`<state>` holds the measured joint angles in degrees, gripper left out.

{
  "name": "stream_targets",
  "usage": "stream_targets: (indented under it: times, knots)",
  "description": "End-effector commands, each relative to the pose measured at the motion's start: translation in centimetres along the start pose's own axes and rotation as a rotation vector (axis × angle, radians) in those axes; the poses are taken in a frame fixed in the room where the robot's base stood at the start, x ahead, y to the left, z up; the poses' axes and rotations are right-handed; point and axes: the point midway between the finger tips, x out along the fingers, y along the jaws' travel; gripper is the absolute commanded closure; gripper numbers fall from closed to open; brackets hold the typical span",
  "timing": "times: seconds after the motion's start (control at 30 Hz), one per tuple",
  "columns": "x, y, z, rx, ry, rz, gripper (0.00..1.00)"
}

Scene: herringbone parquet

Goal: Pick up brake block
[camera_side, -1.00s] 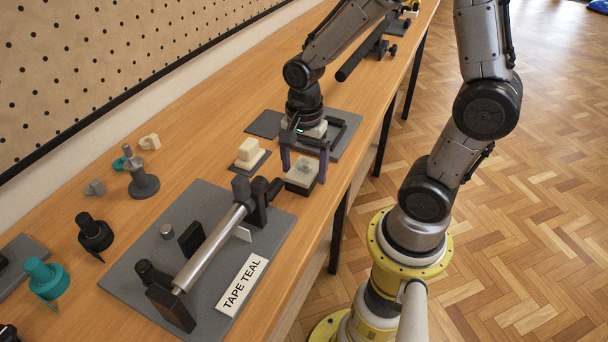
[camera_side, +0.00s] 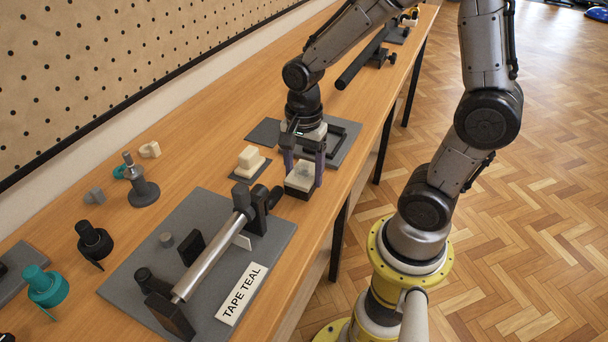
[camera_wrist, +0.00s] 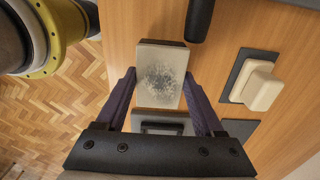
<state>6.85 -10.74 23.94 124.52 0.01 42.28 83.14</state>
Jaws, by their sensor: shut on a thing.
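The brake block appears to be the pale block with a scuffed grey face and a dark base (camera_side: 301,178), near the front edge of the bench. In the wrist view the block (camera_wrist: 160,72) lies between the two purple fingers. My gripper (camera_side: 304,174) points down, shut on the block's two opposite sides; it also shows in the wrist view (camera_wrist: 160,82). I cannot tell any gap between block and bench.
A cream stepped block on a dark pad (camera_side: 249,162) stands just left. A dark square frame (camera_side: 343,137) lies behind my gripper. Bare wood lies left of the pads.

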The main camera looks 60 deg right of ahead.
Motion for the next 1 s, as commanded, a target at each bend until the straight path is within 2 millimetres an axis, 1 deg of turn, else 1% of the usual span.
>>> stream_targets:
  times: [0.13,0.27,0.4,0.47,0.5,0.6,0.7,0.83,1.0]
  knots:
    - [-2.3,0.0,0.0,0.000,0.001,-0.008,1.00]
    - [-4.4,1.9,0.2,0.000,0.001,-0.010,1.00]
    - [-7.3,4.3,0.5,0.000,0.002,-0.013,1.00]
    - [-8.4,5.6,0.7,0.000,0.001,-0.010,1.00]
    - [-8.7,6.7,0.8,0.000,0.001,-0.008,1.00]
    - [-9.6,8.8,1.1,0.000,0.001,-0.008,1.00]
    - [-10.4,10.7,1.3,0.000,0.001,-0.007,1.00]
    - [-11.2,12.4,1.5,0.000,0.001,-0.006,1.00]
    - [-11.7,13.7,1.6,0.000,0.000,-0.002,1.00]
